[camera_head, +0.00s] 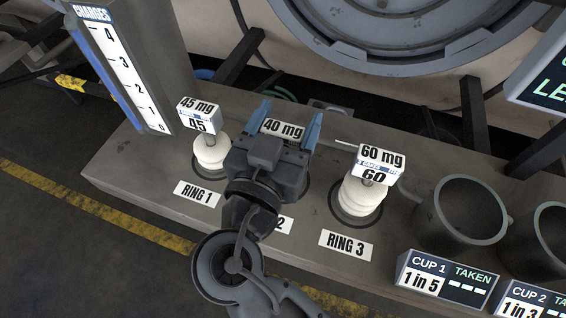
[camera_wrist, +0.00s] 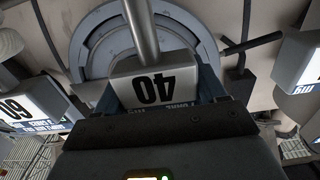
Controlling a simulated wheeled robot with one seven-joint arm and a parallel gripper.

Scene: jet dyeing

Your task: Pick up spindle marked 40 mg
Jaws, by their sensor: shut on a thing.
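The spindle marked 40 mg (camera_head: 282,129) is at the middle ring, between the other two spindles. Only its white label block shows clearly in the head view; my gripper and arm hide its lower part. My gripper (camera_head: 290,128) is over it, with a blue finger on each side of the block, shut on it. In the wrist view, the block with an upside-down 40 (camera_wrist: 153,88) sits between the fingers, and a grey rod rises from it. I cannot tell whether the spindle is seated in its ring or lifted.
A spindle marked 45 mg (camera_head: 210,152) stands left at Ring 1. A spindle marked 60 mg (camera_head: 362,190) stands close on the right at Ring 3. Cup 1 (camera_head: 462,212) and Cup 2 (camera_head: 548,236) are farther right. A charges column (camera_head: 130,65) rises at the left.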

